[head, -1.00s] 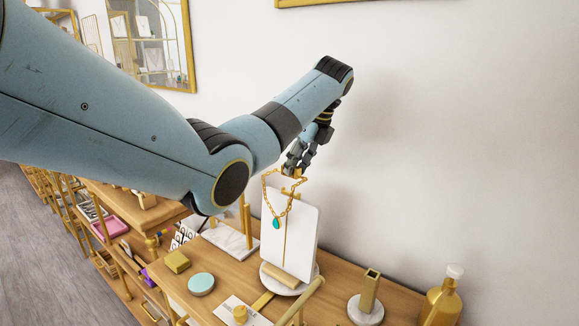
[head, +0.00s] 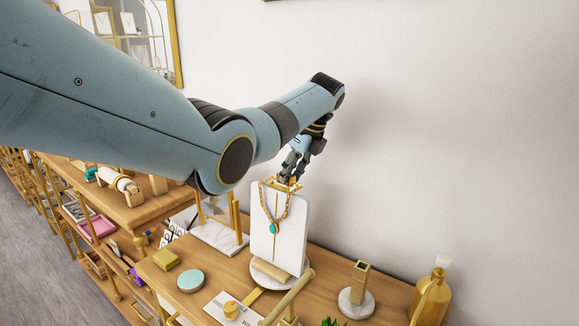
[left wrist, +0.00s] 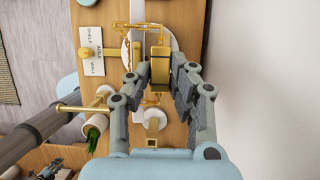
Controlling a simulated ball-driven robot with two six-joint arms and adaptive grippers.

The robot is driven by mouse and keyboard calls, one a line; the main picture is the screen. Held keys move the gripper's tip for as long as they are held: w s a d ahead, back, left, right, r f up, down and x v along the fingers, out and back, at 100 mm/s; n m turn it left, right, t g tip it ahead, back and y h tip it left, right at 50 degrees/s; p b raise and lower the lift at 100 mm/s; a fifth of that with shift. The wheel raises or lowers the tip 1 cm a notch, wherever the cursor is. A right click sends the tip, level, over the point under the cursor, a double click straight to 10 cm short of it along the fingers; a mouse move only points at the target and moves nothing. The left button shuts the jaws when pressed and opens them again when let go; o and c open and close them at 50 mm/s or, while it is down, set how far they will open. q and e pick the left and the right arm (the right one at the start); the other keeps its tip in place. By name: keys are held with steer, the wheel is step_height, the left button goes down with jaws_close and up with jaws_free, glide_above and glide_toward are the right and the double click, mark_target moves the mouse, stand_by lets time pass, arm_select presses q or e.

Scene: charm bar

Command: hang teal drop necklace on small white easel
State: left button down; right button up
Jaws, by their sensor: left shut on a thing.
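The teal drop necklace (head: 273,228) is a gold chain with a teal pendant. In the head view it hangs in front of the upper part of the small white easel (head: 294,235), a white upright board on a round white base. My left gripper (head: 290,178) is at the board's top edge, shut on the gold top of the necklace. In the left wrist view a gold piece (left wrist: 160,48) shows between the fingers. I cannot tell whether the chain rests on the easel.
A gold bottle (head: 431,298) and a gold post on a round white base (head: 357,302) stand to the right. A teal disc (head: 190,281), a yellow block (head: 166,260) and a white card (head: 222,304) lie to the left. The wall is close behind.

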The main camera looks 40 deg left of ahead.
arm_select(q)
steer(key=shift+f, duration=0.1)
steer(key=c, duration=1.1)
jaws_free()
steer(key=c, duration=0.3)
steer(key=shift+c, duration=0.2)
